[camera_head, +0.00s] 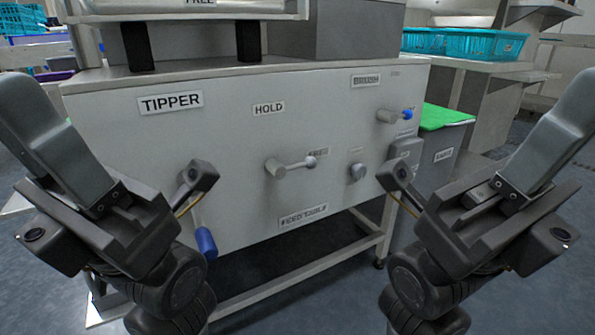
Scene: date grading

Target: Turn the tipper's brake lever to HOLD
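The TIPPER label (171,102) is on the upper left of a pale metal panel. To its right, a lever (293,165) with a round hub and a small pale knob sticks out of the panel. Its arm lies nearly level, with the knob to the right of the hub. The HOLD label (268,108) is above the hub. A small label (318,151) just behind the knob is partly hidden and looks like FREE. My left gripper (35,115) and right gripper (555,120) are raised at the picture's sides, both apart from the lever. Their finger gaps do not show.
A dark round knob (356,172) and a grey box (406,155) are right of the tipper lever. A blue handle (205,243) hangs at lower left near my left arm. Space before the panel's middle is clear.

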